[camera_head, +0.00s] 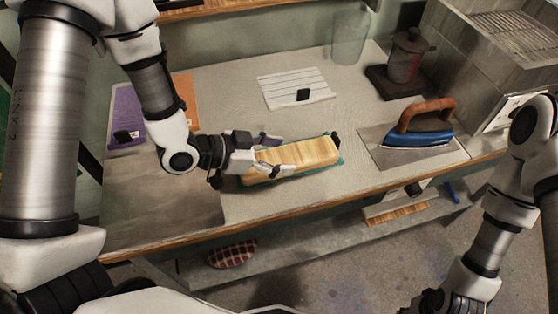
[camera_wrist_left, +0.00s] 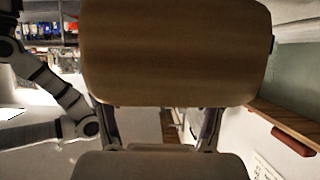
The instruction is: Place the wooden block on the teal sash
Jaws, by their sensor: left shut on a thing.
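The wooden block (camera_head: 310,152) is a long pale bar lying lengthwise near the table's front edge in the head view. My left gripper (camera_head: 284,155) comes from the left, with its fingers closed along the block's two long sides. The teal sash (camera_head: 341,159) shows as a thin rim around the block's right end and front side; the block hides the rest. I cannot tell whether the block rests on the sash or is held just above it. My right gripper is out of view; only its arm shows at the right.
A blue iron with a wooden handle (camera_head: 420,133) stands on a grey plate to the right. A lined paper (camera_head: 293,88) with a black weight lies behind. A clear glass jar (camera_head: 350,40) and a dark canister (camera_head: 407,58) stand at the back. Purple cloth (camera_head: 128,112) lies left.

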